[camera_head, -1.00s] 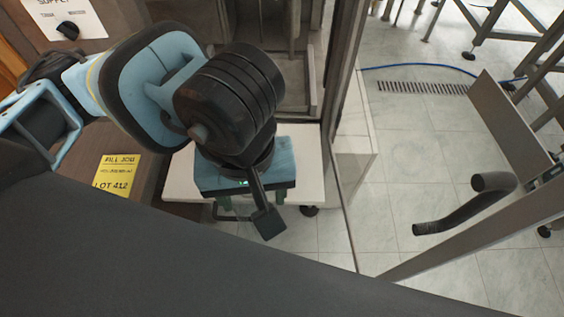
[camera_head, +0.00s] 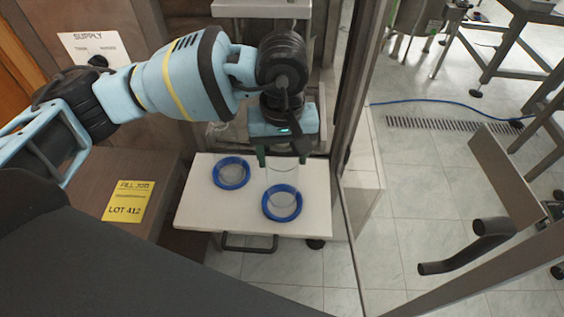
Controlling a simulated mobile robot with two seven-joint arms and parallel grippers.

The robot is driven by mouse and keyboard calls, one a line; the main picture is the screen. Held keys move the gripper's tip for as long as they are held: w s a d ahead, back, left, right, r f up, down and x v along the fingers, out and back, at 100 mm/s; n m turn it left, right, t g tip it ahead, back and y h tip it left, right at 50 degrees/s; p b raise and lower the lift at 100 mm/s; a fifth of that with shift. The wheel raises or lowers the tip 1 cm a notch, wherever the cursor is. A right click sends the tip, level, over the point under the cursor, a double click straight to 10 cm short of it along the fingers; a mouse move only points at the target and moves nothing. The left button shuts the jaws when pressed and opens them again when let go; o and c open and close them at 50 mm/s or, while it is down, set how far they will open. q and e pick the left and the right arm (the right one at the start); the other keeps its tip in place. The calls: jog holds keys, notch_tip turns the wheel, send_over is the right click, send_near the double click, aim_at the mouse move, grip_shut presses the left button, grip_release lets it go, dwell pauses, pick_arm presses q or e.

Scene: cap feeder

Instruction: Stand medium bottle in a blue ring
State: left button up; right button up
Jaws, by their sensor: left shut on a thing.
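My left gripper (camera_head: 281,153) hangs over the white board, shut on a clear, see-through bottle (camera_head: 282,176). The bottle looks roughly upright, and its upper part is hidden by the gripper. Its lower end lines up with the right blue ring (camera_head: 283,216). I cannot tell whether the bottle rests on the board inside the ring or is held just above it. A second blue ring (camera_head: 217,180) lies to the left and farther back. Faint clear outlines show in and behind it, too unclear to name. My right gripper is not in view.
The white board (camera_head: 205,213) has bare room at its front left and right edge. A metal frame post (camera_head: 345,110) stands close to its right. A yellow lot label (camera_head: 129,200) lies on the brown surface at left. A dark handle (camera_head: 465,247) is at right.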

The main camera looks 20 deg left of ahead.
pick_arm(q)
jog(key=shift+f, duration=1.9)
jog(key=shift+f, duration=0.1)
jog(key=o, duration=1.2)
notch_tip(320, 180, up, 12)
jog(key=shift+r, duration=0.25)
